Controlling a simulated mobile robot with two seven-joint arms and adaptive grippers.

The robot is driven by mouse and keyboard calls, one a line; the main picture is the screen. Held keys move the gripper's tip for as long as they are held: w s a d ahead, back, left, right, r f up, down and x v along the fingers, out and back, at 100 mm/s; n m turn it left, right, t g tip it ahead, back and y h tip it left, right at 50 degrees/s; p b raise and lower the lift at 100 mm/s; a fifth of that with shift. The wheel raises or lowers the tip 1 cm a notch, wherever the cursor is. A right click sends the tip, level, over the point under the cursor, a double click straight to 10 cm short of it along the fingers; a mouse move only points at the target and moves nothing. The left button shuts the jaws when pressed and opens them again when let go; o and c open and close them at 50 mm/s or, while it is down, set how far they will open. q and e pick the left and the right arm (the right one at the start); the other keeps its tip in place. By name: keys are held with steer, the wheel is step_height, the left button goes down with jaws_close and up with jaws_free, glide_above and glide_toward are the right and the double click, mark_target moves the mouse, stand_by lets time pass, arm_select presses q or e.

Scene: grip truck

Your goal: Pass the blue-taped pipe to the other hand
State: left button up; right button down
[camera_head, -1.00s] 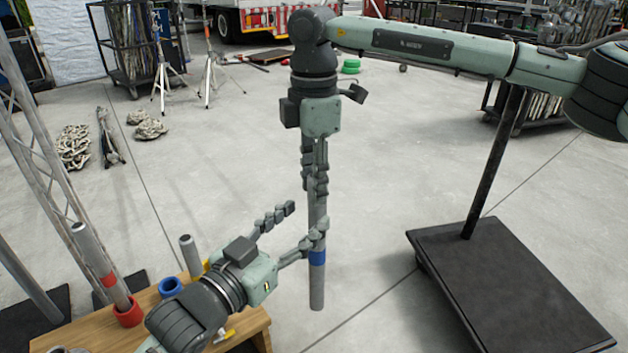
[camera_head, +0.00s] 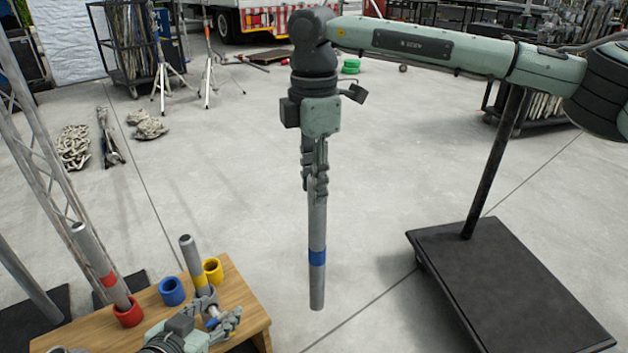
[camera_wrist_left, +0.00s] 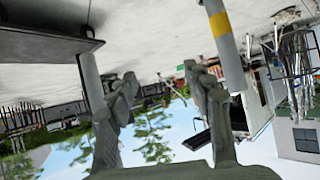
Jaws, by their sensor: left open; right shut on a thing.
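The blue-taped pipe (camera_head: 317,225) is a grey tube hanging upright over open floor, with a blue band low on it. My right gripper (camera_head: 315,185) points down and is shut on its upper part. My left gripper (camera_head: 227,318) is low at the wooden bench, apart from the blue-taped pipe. In the left wrist view its fingers (camera_wrist_left: 163,88) are spread with nothing between them.
A wooden bench (camera_head: 245,300) holds red (camera_head: 128,312), blue (camera_head: 172,291) and yellow (camera_head: 213,271) ring holders. A red-taped pipe (camera_head: 95,255) stands in the red one. A yellow-taped pipe (camera_head: 193,262) is close to my left gripper. A black base with a pole (camera_head: 500,285) stands right.

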arm_select(q)
steer(key=s+a+f+n+g+y, duration=0.1)
steer(key=s+a+f+g+y, duration=0.1)
steer(key=s+a+f+g, duration=0.2)
steer(key=s+a+f+n+g+y, duration=0.1)
steer(key=s+a+f+g, duration=0.3)
steer(key=s+a+f, duration=0.4)
steer(key=s+f+y, duration=0.1)
steer(key=s+f, duration=0.4)
steer(key=f, duration=0.1)
steer(key=shift+a+n+y, duration=0.15)
steer(key=shift+n+y, duration=0.15)
steer(key=shift+y, duration=0.1)
steer(key=shift+w, duration=0.1)
